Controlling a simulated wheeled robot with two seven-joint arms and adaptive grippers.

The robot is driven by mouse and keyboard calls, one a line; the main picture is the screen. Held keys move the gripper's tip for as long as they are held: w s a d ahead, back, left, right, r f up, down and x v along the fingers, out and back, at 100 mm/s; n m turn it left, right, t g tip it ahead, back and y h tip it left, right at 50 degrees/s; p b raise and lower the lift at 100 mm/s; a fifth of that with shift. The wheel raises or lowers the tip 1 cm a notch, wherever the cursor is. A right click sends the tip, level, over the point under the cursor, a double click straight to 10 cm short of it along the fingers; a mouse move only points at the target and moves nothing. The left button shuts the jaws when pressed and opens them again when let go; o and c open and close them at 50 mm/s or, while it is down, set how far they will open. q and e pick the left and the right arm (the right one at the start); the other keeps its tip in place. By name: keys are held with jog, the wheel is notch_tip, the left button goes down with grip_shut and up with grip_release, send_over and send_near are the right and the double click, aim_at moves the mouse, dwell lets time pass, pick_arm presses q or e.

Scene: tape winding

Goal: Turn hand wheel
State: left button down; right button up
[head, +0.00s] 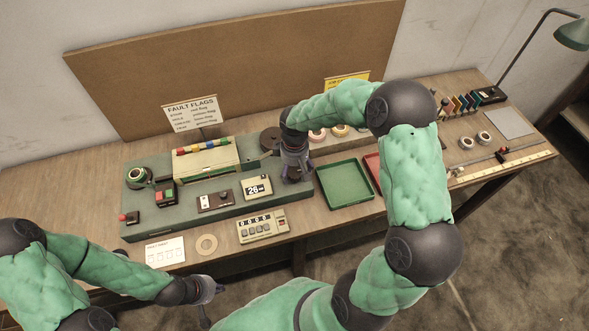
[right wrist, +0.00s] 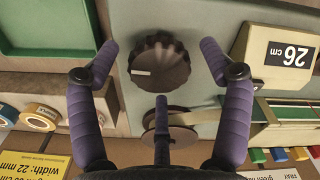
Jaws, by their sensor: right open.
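The hand wheel (right wrist: 159,64) is a dark brown fluted knob with a short white mark, on the grey-green machine panel in the right wrist view. My right gripper (right wrist: 158,57) is open above it, with purple fingers left and right of the wheel and a third below it in the picture. Gaps show between the fingers and the wheel; their height over it is hard to tell. In the head view my right gripper (head: 296,166) mostly hides the wheel. My left gripper (head: 208,290) is off the table's front edge; its fingers are too small to read.
Beside the wheel are a display reading 26 (head: 257,188), a green tray (head: 344,184) and a brown spool (right wrist: 172,137). A counter box (head: 262,226) stands in front. A flag sign (head: 193,114) stands behind. Tape rolls (right wrist: 40,114) lie near the right gripper.

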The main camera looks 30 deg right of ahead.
jog(key=c, duration=1.2)
jog(key=shift+m, duration=0.4)
jog(key=m+b, duration=0.2)
jog(key=m, duration=0.1)
jog(key=shift+m, duration=0.4)
jog(key=shift+w+r+m+b, duration=0.1)
jog(key=shift+m+b, duration=0.55)
jog(key=shift+m, duration=1.55)
jog(key=shift+d, duration=0.1)
jog(key=o, duration=1.2)
